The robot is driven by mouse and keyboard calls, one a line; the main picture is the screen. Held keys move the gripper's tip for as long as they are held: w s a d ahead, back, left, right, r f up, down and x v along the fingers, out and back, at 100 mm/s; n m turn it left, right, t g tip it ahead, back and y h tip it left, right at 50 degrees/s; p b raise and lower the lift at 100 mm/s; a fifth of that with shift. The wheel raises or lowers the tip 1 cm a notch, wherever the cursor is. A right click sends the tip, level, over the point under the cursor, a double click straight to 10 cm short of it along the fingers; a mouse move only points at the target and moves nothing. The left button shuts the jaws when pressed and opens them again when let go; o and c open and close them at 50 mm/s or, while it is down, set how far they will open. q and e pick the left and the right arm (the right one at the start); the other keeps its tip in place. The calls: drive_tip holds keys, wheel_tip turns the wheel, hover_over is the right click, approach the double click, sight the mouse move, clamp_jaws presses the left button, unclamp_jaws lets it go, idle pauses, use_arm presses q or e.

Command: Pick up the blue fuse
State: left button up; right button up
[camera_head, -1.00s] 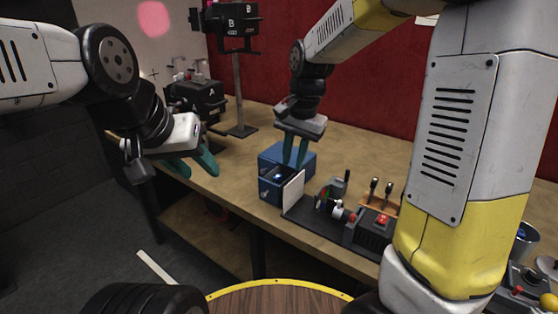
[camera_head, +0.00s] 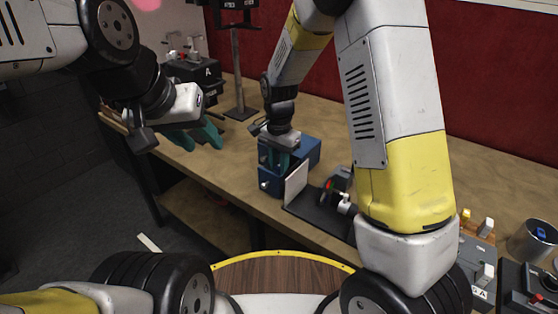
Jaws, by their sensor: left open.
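A blue box (camera_head: 304,156) with an open front compartment stands on the workbench. No fuse is clearly seen in the box. A small blue piece (camera_head: 541,233) shows inside a metal cup at the far right; I cannot tell if it is a fuse.
A white panel (camera_head: 297,183) stands upright beside the box's front. A black base with a small red-and-white device (camera_head: 337,198) is to its right. Black unit A (camera_head: 193,72) and a stand (camera_head: 238,75) are behind left. The metal cup (camera_head: 521,243) is far right.

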drive_tip(key=shift+f, duration=0.1)
drive_tip(key=shift+c, duration=0.2)
clamp_jaws()
wheel_tip(320, 180, up, 10)
idle(0.4)
